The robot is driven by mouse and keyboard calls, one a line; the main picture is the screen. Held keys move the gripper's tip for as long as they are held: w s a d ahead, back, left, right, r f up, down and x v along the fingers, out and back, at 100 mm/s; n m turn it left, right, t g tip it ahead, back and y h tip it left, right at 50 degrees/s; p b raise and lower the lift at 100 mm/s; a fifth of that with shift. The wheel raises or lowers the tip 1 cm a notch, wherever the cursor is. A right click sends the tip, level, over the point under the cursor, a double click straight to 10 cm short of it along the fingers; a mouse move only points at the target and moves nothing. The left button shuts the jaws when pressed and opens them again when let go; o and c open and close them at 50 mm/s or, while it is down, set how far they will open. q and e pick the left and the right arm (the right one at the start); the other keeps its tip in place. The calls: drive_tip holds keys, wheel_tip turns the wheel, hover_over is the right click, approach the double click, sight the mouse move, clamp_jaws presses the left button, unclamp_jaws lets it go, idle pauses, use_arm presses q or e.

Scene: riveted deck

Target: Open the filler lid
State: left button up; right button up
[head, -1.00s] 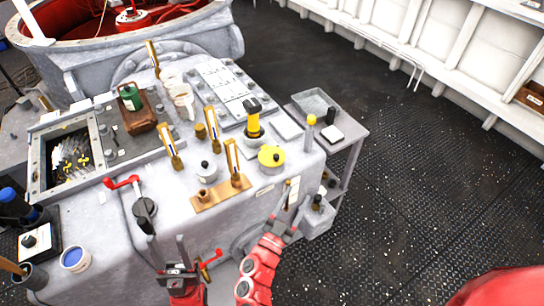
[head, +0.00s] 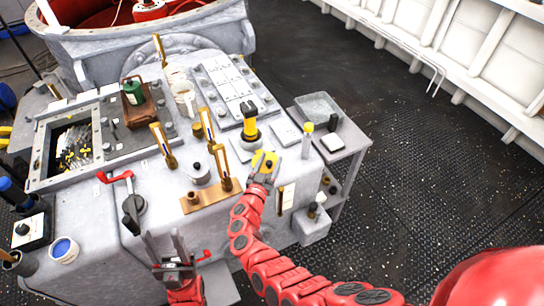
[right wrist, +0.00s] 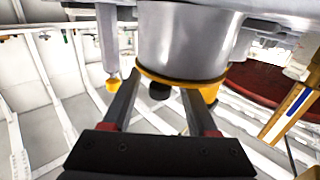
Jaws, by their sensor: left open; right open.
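The filler lid (head: 268,158) is a yellow disc with a dark knob, on top of the grey machine. My right gripper (head: 264,174) is open at the near side of the lid and partly covers it. In the right wrist view, the picture is upside down. There the yellow lid (right wrist: 182,78) sits on a grey metal neck (right wrist: 187,40), and its black knob (right wrist: 160,91) shows between my open fingers (right wrist: 163,93). I cannot tell whether they touch it. My left gripper (head: 166,249) is open and empty in front of the machine.
A red lever (head: 118,177) lies further left. A side table (head: 343,140) is at the right; the floor beyond it is open.

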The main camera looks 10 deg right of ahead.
drive_tip(key=shift+x, duration=1.1)
clamp_jaws()
drive_tip(key=shift+r, duration=0.1)
idle(0.6)
